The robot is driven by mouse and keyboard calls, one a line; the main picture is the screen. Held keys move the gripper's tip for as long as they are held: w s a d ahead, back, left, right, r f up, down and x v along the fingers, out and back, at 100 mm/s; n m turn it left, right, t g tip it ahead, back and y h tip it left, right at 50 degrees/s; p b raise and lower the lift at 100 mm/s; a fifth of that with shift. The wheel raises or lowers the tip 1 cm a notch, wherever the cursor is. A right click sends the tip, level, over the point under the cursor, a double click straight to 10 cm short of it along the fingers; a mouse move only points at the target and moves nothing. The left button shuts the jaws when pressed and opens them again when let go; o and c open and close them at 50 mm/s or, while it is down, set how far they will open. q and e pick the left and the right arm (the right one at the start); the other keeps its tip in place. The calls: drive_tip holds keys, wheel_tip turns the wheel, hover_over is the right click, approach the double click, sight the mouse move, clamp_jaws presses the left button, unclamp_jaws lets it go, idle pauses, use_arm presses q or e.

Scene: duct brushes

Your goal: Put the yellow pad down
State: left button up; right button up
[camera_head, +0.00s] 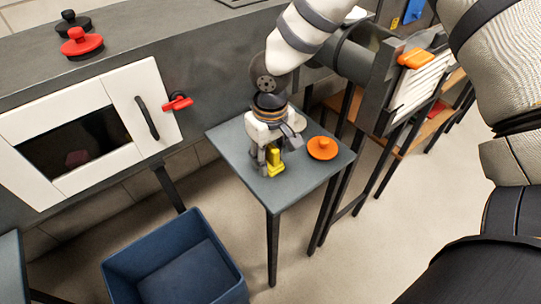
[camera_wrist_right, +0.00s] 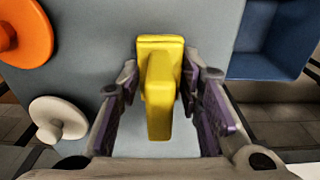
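The yellow pad (camera_head: 275,162) stands on the small grey table (camera_head: 297,193) in the head view, and it looks to be resting on the tabletop. In the right wrist view the yellow pad (camera_wrist_right: 159,95) is a flat plate with a raised block pointing towards the camera. My right gripper (camera_head: 268,165) reaches down over it from above. In the wrist view the fingertips of my right gripper (camera_wrist_right: 163,77) stand one on each side of the pad, with narrow gaps showing beside the block. My left gripper is not in view.
An orange round pad (camera_head: 322,148) and a whitish round one (camera_wrist_right: 58,119) sit on the table close to my right gripper. A blue bin (camera_head: 173,262) stands on the floor at the table's left. The table's front part is clear.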

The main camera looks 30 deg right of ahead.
drive_tip(key=o, duration=0.4)
drive_tip(key=shift+s+f, duration=0.3)
drive_tip(key=shift+f, duration=0.4)
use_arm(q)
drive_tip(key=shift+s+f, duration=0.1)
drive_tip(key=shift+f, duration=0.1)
use_arm(e)
drive_tip(key=shift+o, duration=0.2)
drive_tip(key=shift+w+f, duration=0.1)
drive_tip(key=shift+w, duration=0.05)
drive_tip(key=shift+r, duration=0.2)
wheel_tip(320, 180, up, 14)
drive_tip(key=shift+f+p, duration=0.25)
drive_tip(key=shift+p, duration=0.55)
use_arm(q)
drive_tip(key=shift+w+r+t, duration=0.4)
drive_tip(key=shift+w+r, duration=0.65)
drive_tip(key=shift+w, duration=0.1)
